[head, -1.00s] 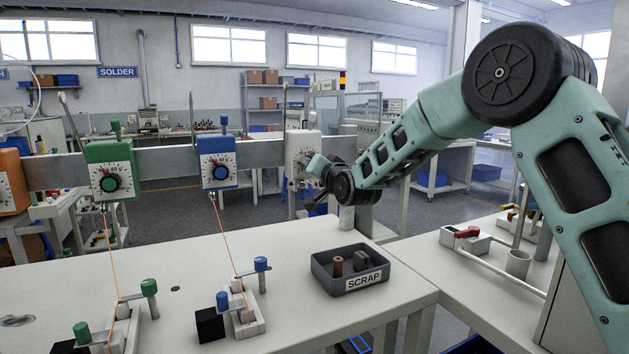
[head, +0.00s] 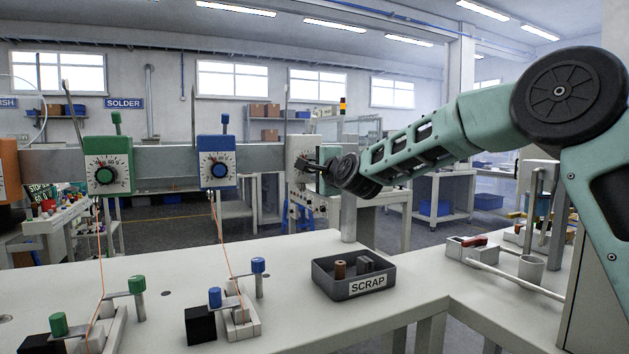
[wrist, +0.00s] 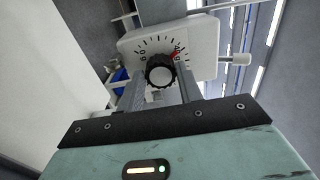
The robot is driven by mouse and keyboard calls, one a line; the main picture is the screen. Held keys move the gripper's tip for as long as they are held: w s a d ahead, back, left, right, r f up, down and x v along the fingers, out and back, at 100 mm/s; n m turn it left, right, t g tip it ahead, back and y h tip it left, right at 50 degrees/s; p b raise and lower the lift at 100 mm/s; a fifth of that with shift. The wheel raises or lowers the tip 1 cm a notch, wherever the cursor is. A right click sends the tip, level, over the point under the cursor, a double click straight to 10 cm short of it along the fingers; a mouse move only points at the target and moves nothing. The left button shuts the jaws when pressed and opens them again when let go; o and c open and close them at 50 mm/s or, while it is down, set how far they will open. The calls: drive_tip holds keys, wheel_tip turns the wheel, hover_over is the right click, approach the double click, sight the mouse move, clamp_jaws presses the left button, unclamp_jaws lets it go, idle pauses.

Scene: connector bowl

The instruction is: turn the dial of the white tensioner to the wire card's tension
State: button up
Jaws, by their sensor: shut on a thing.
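The white tensioner (head: 298,146) is at the right end of the grey rail in the head view, its dial mostly hidden by my gripper (head: 320,164). In the wrist view its white face (wrist: 205,45) carries a printed scale, and a black ribbed dial (wrist: 160,72) sits between my two fingers. My gripper (wrist: 160,88) is shut on this dial, one finger on each side. A red mark (wrist: 175,56) shows at the dial's upper right. The scale numbers are too small to read surely. I cannot make out the wire card.
A blue tensioner (head: 216,163) and a green tensioner (head: 108,166) hang on the rail to the left, with orange wires running down to fixtures on the bench. A grey SCRAP tray (head: 350,290) stands on the bench below my gripper.

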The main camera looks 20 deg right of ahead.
drive_tip(key=shift+d+m+b, duration=0.15)
drive_tip(key=shift+m+b, duration=3.65)
drive_tip(key=shift+m, duration=1.9)
drive_tip(key=shift+d+m+b, duration=0.1)
drive_tip(key=shift+m+b, duration=3.65)
drive_tip(key=shift+m, duration=1.95)
drive_tip(key=o, duration=1)
drive_tip(key=shift+r, duration=0.1)
drive_tip(key=s+d+b, duration=0.1)
drive_tip(key=s, duration=0.4)
drive_tip(key=s+d+b, duration=0.1)
drive_tip(key=s+b, duration=0.1)
drive_tip(key=s, duration=0.4)
drive_tip(key=s+d+b, duration=0.1)
drive_tip(key=s+b, duration=0.1)
drive_tip(key=s, duration=0.4)
